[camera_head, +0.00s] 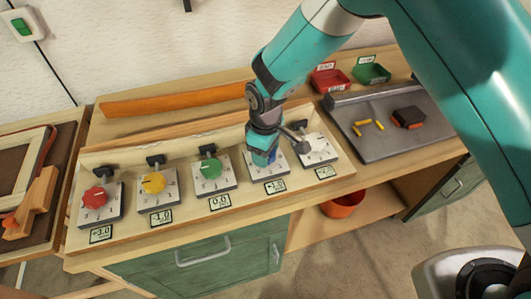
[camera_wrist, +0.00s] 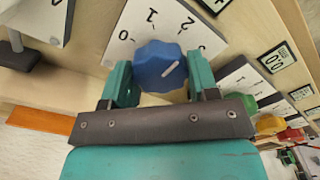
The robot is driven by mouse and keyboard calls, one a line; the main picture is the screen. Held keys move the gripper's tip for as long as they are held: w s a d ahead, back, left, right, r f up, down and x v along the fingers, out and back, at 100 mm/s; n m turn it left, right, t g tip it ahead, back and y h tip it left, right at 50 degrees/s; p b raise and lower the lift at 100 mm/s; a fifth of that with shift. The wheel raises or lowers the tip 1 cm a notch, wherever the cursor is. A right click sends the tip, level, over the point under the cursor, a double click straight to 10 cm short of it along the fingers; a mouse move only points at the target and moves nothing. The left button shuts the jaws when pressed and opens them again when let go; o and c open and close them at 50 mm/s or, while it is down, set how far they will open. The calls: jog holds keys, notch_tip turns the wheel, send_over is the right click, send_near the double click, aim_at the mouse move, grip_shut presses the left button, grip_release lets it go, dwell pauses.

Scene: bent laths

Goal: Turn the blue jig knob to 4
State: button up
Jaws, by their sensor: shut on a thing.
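The blue knob (camera_wrist: 160,66) sits on a white dial plate (camera_wrist: 130,48) with numerals around it. In the wrist view a short white mark on the knob points up and to the right, and parts of the scale are hidden. My gripper (camera_wrist: 158,82) has its two teal fingers on opposite sides of the knob, shut on it. In the head view my gripper (camera_head: 264,152) reaches down onto the fourth dial from the left and covers most of the knob. A small readout (camera_head: 275,186) is on the ledge below that dial; I cannot read it surely.
Red (camera_head: 95,197), yellow (camera_head: 154,183) and green (camera_head: 211,168) knobs stand in a row to the left. A grey tray (camera_head: 375,148) and red (camera_head: 330,79) and green (camera_head: 371,73) bins lie farther right.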

jog(key=m+b, duration=0.1)
jog(key=m, duration=0.3)
jog(key=shift+m, duration=0.3)
jog(key=m+b, duration=0.1)
jog(key=m, duration=0.3)
jog(key=shift+m, duration=0.3)
jog(key=m, duration=0.4)
jog(key=shift+b, duration=0.4)
jog(key=shift+m, duration=2.4)
jog(key=shift+r, duration=0.1)
jog(key=o, duration=0.9)
jog(key=shift+b, duration=0.3)
notch_tip(320, 180, up, 17)
jog(key=shift+r+b, duration=0.2)
jog(key=shift+b, duration=0.95)
